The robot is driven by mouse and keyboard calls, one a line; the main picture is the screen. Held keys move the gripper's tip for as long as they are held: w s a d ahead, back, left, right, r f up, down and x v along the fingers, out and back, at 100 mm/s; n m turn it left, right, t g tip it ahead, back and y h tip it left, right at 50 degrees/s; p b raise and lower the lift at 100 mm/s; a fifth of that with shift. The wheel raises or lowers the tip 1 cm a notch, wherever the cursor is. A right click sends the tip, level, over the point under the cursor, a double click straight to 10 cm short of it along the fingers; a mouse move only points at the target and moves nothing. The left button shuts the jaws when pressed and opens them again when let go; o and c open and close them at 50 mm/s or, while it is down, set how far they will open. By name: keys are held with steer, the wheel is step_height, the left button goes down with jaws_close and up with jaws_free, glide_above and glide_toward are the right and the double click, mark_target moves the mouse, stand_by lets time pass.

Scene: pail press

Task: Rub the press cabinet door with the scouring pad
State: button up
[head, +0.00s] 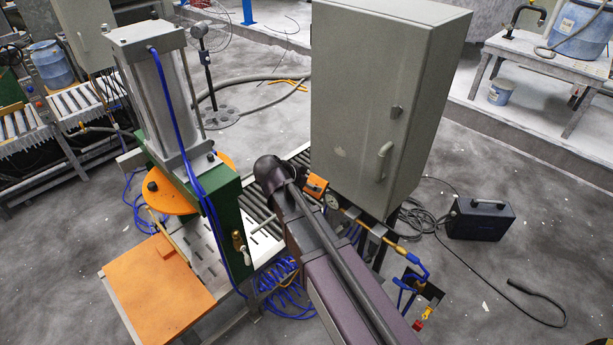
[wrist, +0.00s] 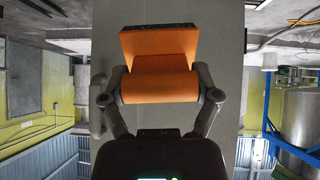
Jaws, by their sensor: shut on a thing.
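The press cabinet is a tall grey box; its door (head: 362,90) faces me in the head view, with a pale handle (head: 384,160) and a small latch near its right edge. The orange scouring pad (wrist: 160,52), with a dark strip along its far edge, is between the fingers of my gripper (wrist: 160,92). My gripper is shut on it. In the head view the pad (head: 316,184) is at the door's lower left, partly hidden by my arm. The grey door (wrist: 170,14) fills the middle of the wrist view behind the pad. I cannot tell whether they touch.
The green press (head: 225,205) with its cylinder and blue hoses stands left of my arm, with an orange plate (head: 158,290) in front. A roller conveyor runs behind my gripper. A dark case (head: 480,219) with a cable lies on the floor at right.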

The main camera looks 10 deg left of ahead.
steer(key=w+a+t+h+b, duration=0.1)
steer(key=w+t+h+b, duration=0.4)
steer(key=b, duration=0.7)
steer(key=shift+w+a+f+n+t, duration=0.15)
steer(key=shift+w+n+t, duration=0.25)
steer(key=shift+w+t, duration=1.2)
steer(key=shift+w+g, duration=0.3)
steer(key=shift+w, duration=0.05)
steer(key=shift+x, duration=2.9)
steer(key=shift+x, duration=0.95)
steer(key=shift+s, duration=0.1)
steer(key=shift+s+d, duration=0.65)
steer(key=shift+d, duration=0.15)
steer(key=shift+s+d, duration=0.65)
steer(key=shift+d, duration=0.2)
steer(key=shift+w, duration=0.15)
